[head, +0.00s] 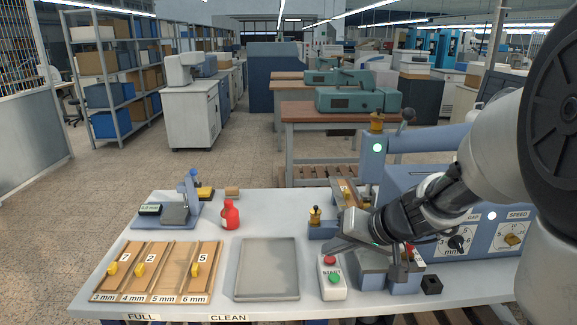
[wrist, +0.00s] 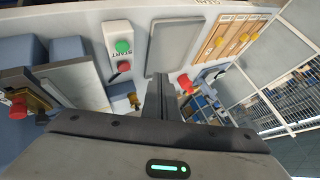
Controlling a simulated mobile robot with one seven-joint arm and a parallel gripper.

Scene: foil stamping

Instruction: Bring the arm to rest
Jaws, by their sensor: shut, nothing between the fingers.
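My arm reaches in from the right side of the head view, bent down over the bench. My gripper (head: 330,247) is above the bench, in front of the blue stamping machine (head: 418,188), with its fingers pointing left. The wrist view shows the two dark fingers of my gripper (wrist: 160,80) closed together with nothing between them. They appear over the bench close to the grey plate. Part of the machine is hidden behind my arm.
A start button box (head: 332,284) stands just below my gripper. The grey plate (head: 267,268), a red bottle (head: 229,215), a slotted wooden tray (head: 172,287) and a small gauge device (head: 178,213) are on the bench to the left. Open floor lies beyond the bench at left.

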